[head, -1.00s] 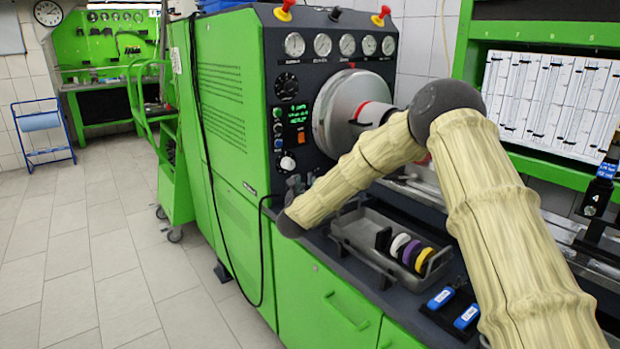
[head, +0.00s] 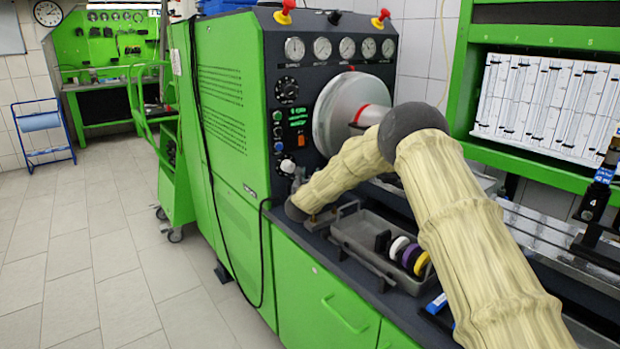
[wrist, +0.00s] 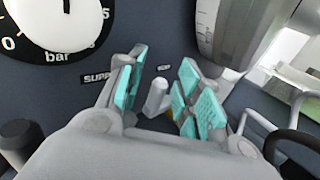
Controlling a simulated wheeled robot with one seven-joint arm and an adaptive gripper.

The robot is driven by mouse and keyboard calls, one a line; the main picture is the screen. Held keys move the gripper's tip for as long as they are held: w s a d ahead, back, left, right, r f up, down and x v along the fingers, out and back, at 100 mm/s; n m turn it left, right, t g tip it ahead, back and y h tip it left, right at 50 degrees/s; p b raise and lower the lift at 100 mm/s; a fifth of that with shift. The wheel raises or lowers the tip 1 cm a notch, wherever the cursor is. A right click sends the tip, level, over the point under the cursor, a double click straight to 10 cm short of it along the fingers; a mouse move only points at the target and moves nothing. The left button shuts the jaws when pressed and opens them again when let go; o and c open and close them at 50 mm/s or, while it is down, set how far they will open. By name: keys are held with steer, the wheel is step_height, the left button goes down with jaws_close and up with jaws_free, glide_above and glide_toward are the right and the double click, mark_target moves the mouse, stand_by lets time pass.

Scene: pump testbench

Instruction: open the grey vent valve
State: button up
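My gripper (wrist: 163,78) is open, with teal pads on either side of the grey knob. The knob shows between the fingers; I cannot tell whether a pad touches it. In the head view my arm reaches to the lower front of the bench panel (head: 328,75), and the valve cannot be made out there.
A big grey cylinder (wrist: 222,35) is at right. In the head view a grey tray (head: 370,250) with coloured rings lies below my arm.

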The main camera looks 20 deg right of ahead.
jaws_close()
steer(key=shift+f, duration=0.1)
